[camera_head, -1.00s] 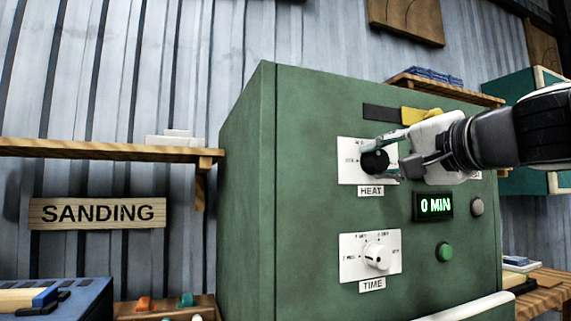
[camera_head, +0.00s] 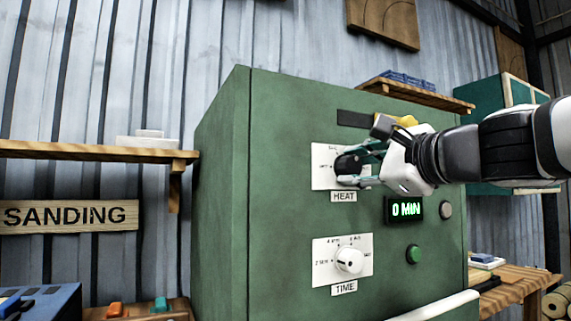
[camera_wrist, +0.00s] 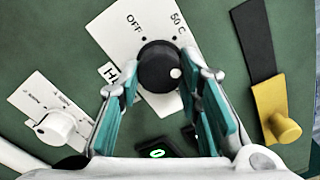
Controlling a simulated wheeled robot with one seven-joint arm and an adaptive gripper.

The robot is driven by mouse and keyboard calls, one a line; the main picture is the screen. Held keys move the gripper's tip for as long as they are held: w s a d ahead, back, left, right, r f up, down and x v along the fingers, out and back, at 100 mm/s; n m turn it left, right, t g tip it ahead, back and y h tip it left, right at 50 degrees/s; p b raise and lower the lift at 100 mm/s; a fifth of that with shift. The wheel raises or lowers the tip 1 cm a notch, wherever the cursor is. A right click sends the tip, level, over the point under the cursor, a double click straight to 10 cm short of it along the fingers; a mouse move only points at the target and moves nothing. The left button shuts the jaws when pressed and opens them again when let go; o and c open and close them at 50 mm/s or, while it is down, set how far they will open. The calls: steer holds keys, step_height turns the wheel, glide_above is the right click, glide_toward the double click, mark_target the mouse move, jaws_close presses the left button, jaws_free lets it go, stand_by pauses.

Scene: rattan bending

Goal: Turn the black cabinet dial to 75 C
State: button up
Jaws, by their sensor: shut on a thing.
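The black heat dial (camera_head: 346,164) sits on a white plate (camera_head: 322,160) above a HEAT label on the green cabinet (camera_head: 285,120). My gripper (camera_head: 355,166) is shut on it, one finger on each side. In the wrist view, the black dial (camera_wrist: 157,62) sits between the teal finger pads of my gripper (camera_wrist: 162,84). Its white dot is at its lower right in that view, clockwise past the 50 C mark. OFF and 50 C are readable; the other heat marks are hidden or cut off.
A white TIME dial (camera_head: 349,261) sits below, and a display (camera_head: 405,209) reads 0 MIN. A green button (camera_head: 413,254) and a grey knob (camera_head: 445,209) are to the right. A yellow knob (camera_wrist: 284,128) on a dark strip (camera_wrist: 253,40) is close to my right finger.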

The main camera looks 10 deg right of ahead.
steer(key=shift+m+p, duration=0.3)
steer(key=shift+m, duration=0.8)
steer(key=shift+f, duration=0.1)
steer(key=o, duration=1.1)
steer(key=shift+o, duration=0.2)
steer(key=shift+s, duration=0.1)
steer(key=v, duration=1.1)
steer(key=shift+s, duration=0.35)
steer(key=shift+d, duration=0.1)
